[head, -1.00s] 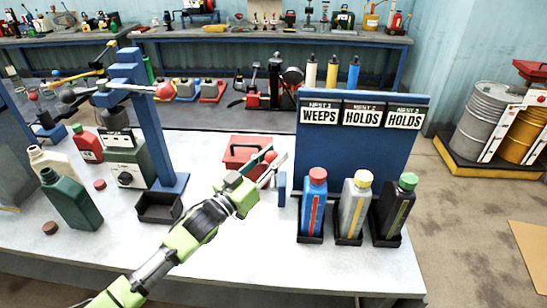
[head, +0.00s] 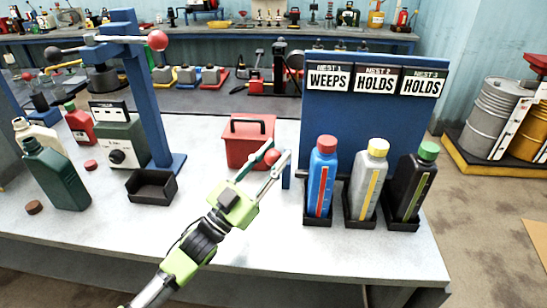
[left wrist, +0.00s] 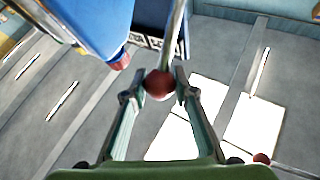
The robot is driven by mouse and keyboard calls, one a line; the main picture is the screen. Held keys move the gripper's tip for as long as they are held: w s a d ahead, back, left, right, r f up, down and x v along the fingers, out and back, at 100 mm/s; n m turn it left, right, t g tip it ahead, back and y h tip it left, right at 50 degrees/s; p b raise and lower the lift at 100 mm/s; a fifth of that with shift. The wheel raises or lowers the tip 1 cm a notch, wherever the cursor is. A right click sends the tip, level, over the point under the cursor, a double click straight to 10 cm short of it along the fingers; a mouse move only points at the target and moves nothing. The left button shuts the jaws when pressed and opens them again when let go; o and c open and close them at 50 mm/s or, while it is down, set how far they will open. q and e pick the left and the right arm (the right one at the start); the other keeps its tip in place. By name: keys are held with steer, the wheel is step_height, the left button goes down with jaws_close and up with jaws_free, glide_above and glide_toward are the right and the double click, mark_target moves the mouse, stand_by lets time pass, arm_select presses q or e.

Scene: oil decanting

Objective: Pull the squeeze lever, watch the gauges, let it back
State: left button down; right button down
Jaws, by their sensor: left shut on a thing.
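My left gripper (head: 273,158) is shut on a red ball knob (head: 271,157), its fingers on either side. In the left wrist view the knob (left wrist: 159,84) sits between the fingertips, with a thin rod (left wrist: 176,40) running up from it. Blue, grey and black bottles with upright coloured strips, the blue bottle (head: 321,178), grey bottle (head: 367,182) and black bottle (head: 412,188), stand in black holders before a blue panel (head: 350,130). Its signs read WEEPS (head: 327,81), HOLDS (head: 375,84) and HOLDS (head: 423,86). I cannot make out any gauge reading. My right gripper is out of view.
A red box (head: 249,150) stands behind the gripper. A blue post frame (head: 145,100), a dark green device (head: 118,138), an empty black tray (head: 151,186) and a green jug (head: 58,180) are to the left.

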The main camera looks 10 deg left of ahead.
arm_select(q)
steer(key=c, duration=1.6)
jaws_free()
steer(key=shift+c, duration=0.2)
steer(key=v, duration=0.7)
steer(key=shift+s+a+f, duration=0.15)
